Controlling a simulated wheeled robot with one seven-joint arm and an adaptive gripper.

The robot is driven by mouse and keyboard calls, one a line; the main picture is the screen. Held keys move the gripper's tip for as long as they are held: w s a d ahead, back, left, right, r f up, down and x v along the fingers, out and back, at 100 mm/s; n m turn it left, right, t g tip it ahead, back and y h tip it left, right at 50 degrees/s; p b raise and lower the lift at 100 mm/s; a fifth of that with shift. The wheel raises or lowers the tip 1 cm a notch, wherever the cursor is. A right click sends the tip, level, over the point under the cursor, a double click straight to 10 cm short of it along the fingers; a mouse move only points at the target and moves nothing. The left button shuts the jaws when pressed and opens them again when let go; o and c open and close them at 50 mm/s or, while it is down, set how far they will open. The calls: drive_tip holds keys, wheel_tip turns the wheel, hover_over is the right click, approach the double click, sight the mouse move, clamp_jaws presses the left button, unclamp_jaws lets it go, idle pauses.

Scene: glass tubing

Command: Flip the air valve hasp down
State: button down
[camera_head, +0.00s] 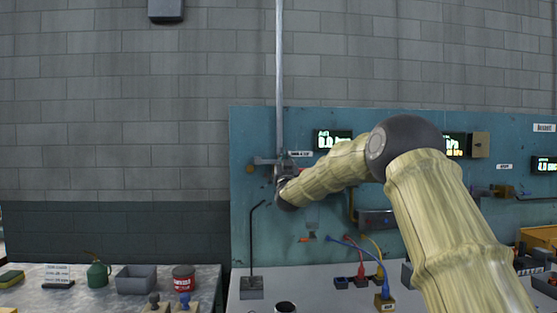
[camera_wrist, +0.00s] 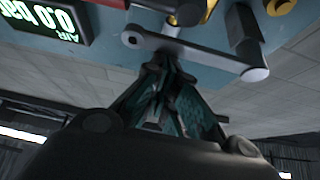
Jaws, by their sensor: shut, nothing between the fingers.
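In the wrist view, a grey flat bar (camera_wrist: 205,56), which looks like the air valve hasp, runs across the panel from a round pivot at its left to a rounded end at its right. A yellow and dark valve part (camera_wrist: 188,12) is just above it. My gripper (camera_wrist: 166,62) is shut and empty, its fingertips close to the bar near the pivot end; I cannot tell whether they touch. In the head view, my gripper (camera_head: 281,186) is at the left part of the teal panel, just below the valve fittings (camera_head: 265,162), and small and partly hidden.
An AIR display (camera_wrist: 45,20) is beside the valve in the wrist view. A vertical pipe (camera_head: 279,80) rises above the valve. Bench items, including a black stand (camera_head: 252,286) and coloured cables (camera_head: 380,262), are below. My arm hides part of the panel.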

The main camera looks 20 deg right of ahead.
idle(0.3)
wheel_tip(320, 180, up, 4)
drive_tip(key=p, duration=0.1)
drive_tip(key=b+v, duration=0.2)
drive_tip(key=v, duration=0.8)
drive_tip(key=shift+s, duration=0.4)
